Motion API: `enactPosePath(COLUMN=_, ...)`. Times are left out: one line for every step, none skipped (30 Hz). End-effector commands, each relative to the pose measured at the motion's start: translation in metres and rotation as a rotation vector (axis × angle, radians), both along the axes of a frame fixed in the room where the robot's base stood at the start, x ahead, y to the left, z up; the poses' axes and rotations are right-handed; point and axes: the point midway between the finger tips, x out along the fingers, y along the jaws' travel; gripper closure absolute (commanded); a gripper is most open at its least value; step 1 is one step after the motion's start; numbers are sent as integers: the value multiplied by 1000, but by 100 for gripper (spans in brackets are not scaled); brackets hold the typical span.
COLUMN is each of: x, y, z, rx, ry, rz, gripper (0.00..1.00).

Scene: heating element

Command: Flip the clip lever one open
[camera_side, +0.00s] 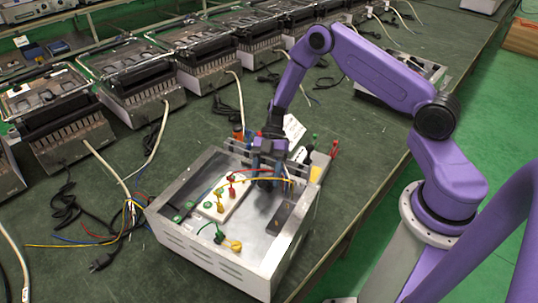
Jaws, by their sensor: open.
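An open grey metal box (225,269) stands on the green table, with wiring and coloured connectors inside. A white terminal block (222,202) in it carries red, yellow and green plugs. My gripper (266,182) points down into the box near its back middle, beside the coloured wires. It looks empty, but its fingertips are dark and partly lost among the parts. Small levers and connectors stand along the back right rim, with a yellow piece (316,174) near the corner. I cannot tell which part is clip lever one or how it is set.
Several similar metal units (130,80) line the back of the table (100,205). Loose cables (125,200) lie left of the box. The table's right edge (372,205) runs close to the box, beside my purple arm.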

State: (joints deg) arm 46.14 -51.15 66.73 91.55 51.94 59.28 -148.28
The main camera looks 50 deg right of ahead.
Motion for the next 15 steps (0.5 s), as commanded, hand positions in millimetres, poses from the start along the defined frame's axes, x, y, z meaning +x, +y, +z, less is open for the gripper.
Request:
enactPosePath(x=3, y=-4, z=4, rx=1, ry=-3, rz=-3, gripper=41)
enactPosePath(x=4, y=-6, z=6, rx=1, ry=-2, rz=-4, gripper=41)
enactPosePath(x=7, y=-10, z=11, rx=1, ry=-3, rz=-4, gripper=41)
enactPosePath(x=9, y=-13, z=14, rx=0, ry=-4, rz=-4, gripper=41)
enactPosePath(x=11, y=-17, z=18, rx=0, ry=-4, rz=-4, gripper=41)
enactPosePath(x=14, y=-22, z=23, rx=1, ry=-5, rz=-4, gripper=41)
enactPosePath(x=16, y=-26, z=28, rx=1, ry=-6, rz=-4, gripper=41)
enactPosePath(x=19, y=-31, z=32, rx=1, ry=-6, rz=-4, gripper=41)
enactPosePath(x=21, y=-36, z=38, rx=0, ry=-6, rz=-4, gripper=41)
enactPosePath(x=24, y=-41, z=42, rx=1, ry=-5, rz=-4, gripper=41)
enactPosePath(x=26, y=-45, z=46, rx=0, ry=-6, rz=-4, gripper=41)
enactPosePath(x=29, y=-50, z=52, rx=0, ry=-4, rz=-4, gripper=41)
enactPosePath(x=31, y=-55, z=56, rx=-1, ry=-6, rz=-4, gripper=41)
enactPosePath(x=34, y=-58, z=61, rx=0, ry=-6, rz=-4, gripper=41)
enactPosePath(x=37, y=-64, z=66, rx=0, ry=-6, rz=-4, gripper=41)
